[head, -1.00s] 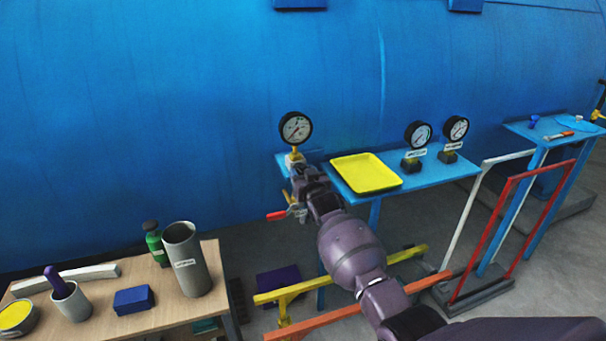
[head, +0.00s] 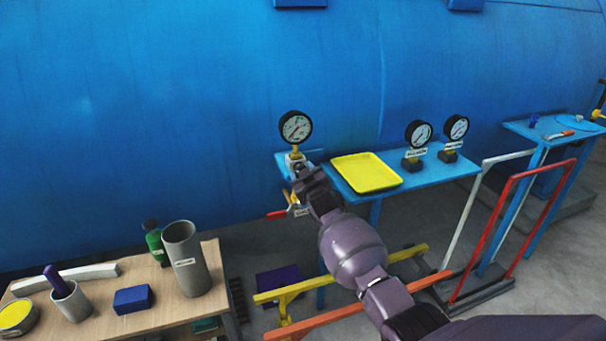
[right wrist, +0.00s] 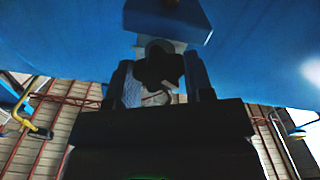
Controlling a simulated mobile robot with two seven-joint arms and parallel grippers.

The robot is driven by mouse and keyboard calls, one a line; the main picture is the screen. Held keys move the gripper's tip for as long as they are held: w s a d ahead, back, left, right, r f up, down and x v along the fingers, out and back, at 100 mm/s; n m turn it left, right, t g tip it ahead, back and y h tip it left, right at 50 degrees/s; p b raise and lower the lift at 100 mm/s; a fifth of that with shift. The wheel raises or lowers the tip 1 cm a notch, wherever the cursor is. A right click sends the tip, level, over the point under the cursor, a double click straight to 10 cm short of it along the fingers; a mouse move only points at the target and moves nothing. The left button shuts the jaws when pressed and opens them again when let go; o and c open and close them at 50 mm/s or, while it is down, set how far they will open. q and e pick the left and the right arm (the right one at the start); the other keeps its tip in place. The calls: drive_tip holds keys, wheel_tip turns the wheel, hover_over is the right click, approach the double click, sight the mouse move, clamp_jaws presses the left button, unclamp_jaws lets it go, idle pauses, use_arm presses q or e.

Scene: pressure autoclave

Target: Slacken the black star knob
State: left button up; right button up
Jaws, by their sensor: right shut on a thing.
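The black star knob (right wrist: 160,68) shows in the right wrist view, between the two fingers of my right gripper (right wrist: 159,80), which is shut on it. In the head view my right gripper (head: 302,176) is at the fitting just below a round pressure gauge (head: 296,128); the knob is hidden there behind the gripper and wrist. A red-handled valve (head: 278,214) sits beside and below the gripper, partly covered by it. My left gripper is not in view.
A blue shelf (head: 432,172) to the right carries a yellow tray (head: 366,173) and two standing gauges (head: 418,134). A wooden table (head: 219,282) at lower left holds a grey cylinder (head: 186,260) and small items. Red (head: 490,230) and yellow rails stand lower right.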

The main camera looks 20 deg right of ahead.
drive_tip(key=o, duration=0.9)
drive_tip(key=shift+s, duration=0.15)
drive_tip(key=s+p, duration=0.1)
drive_tip(key=s, duration=0.9)
drive_tip(key=shift+s+d, duration=0.15)
drive_tip(key=shift+s, duration=0.15)
